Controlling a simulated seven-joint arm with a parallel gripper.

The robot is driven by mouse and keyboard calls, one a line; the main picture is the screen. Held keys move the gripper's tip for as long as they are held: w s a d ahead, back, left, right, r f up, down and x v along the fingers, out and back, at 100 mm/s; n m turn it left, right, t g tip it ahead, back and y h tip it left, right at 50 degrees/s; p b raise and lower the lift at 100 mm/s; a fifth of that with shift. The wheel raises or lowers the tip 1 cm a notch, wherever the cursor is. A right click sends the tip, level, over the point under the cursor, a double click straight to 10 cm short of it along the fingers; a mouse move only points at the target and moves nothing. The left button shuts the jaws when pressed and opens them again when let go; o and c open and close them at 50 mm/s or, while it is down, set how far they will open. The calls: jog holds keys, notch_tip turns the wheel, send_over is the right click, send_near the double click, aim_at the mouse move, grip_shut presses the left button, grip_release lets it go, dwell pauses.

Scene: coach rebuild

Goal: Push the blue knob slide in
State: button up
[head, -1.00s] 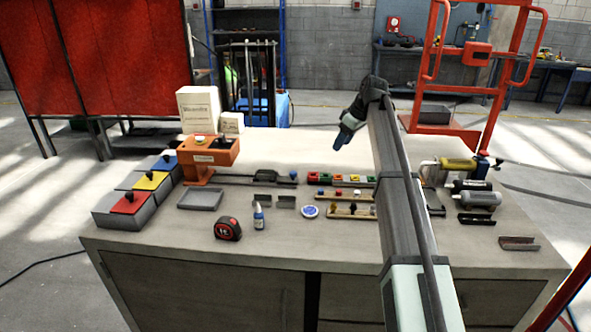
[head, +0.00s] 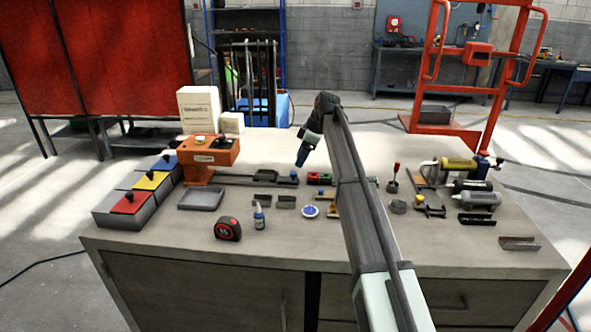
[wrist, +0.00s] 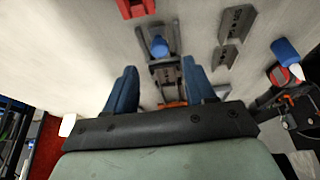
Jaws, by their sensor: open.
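The blue knob (head: 294,175) sits at the right end of a dark slide rail (head: 235,179) lying on the bench. In the wrist view the blue knob (wrist: 159,47) stands on the grey slide (wrist: 165,72), beyond and roughly between my fingertips. My gripper (head: 302,159) is above the bench near the knob, pointing down. In the wrist view its two blue fingers (wrist: 160,78) are spread apart with nothing held. I cannot tell the exact height of the fingertips above the slide.
An orange box (head: 209,158) stands at the rail's left end. My arm hides part of the bench's right half.

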aim_at(293, 172)
jog(key=shift+x, duration=2.9)
grip_shut()
